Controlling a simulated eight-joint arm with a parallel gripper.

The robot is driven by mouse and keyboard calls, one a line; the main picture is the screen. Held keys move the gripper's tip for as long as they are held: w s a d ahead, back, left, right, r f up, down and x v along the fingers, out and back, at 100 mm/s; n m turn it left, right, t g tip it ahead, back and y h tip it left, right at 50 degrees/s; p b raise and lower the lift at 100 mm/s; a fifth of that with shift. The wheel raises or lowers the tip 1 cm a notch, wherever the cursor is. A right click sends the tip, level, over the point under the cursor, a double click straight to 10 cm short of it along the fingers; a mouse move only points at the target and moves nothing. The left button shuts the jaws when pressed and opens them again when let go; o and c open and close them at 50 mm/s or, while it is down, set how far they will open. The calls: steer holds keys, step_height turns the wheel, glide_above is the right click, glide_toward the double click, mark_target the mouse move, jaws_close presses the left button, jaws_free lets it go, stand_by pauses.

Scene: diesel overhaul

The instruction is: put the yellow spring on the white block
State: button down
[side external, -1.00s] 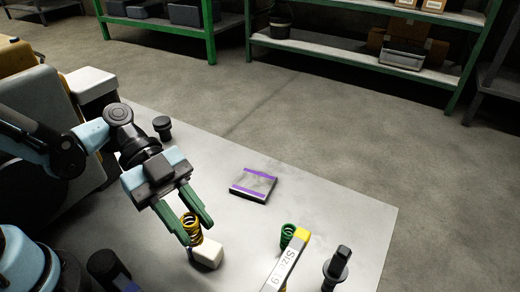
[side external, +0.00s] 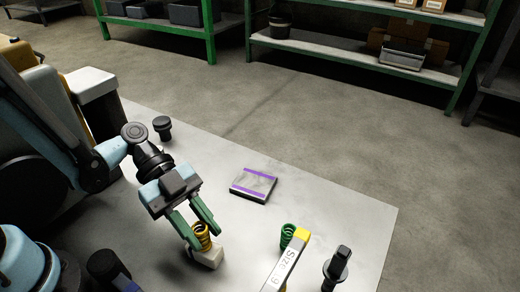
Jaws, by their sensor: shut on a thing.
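The yellow spring (side external: 202,236) stands upright between the green fingers of my gripper (side external: 203,236), which is shut on it. The white block (side external: 209,257) lies on the table just below the spring. The spring overlaps the block's upper part in this view and looks to be at its top. I cannot tell whether the spring's lower end touches the block, as the fingers hide part of both.
A grey plate with purple bands (side external: 254,184) lies behind on the table (side external: 330,214). To the right are a green spring (side external: 288,235), a bar marked Size 9 (side external: 286,264) and a dark tool (side external: 336,269). A dark knob (side external: 162,127) stands at the back left.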

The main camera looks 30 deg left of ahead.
steer(key=c, duration=0.8)
jaws_free()
steer(key=shift+w+a+r+n+t+y, duration=1.15)
steer(key=shift+a+n+t+y, duration=0.65)
steer(key=shift+a+n, duration=1.45)
steer(key=shift+w+a+r+n+t+y, duration=0.85)
steer(key=shift+a+r+n+t+y, duration=0.6)
steer(key=shift+a+n+y, duration=1.6)
steer(key=shift+w+a+r+n+t+y, duration=1.05)
steer(key=shift+a+n+t, duration=0.7)
steer(key=shift+a+n, duration=1.6)
steer(key=shift+d+n, duration=0.65)
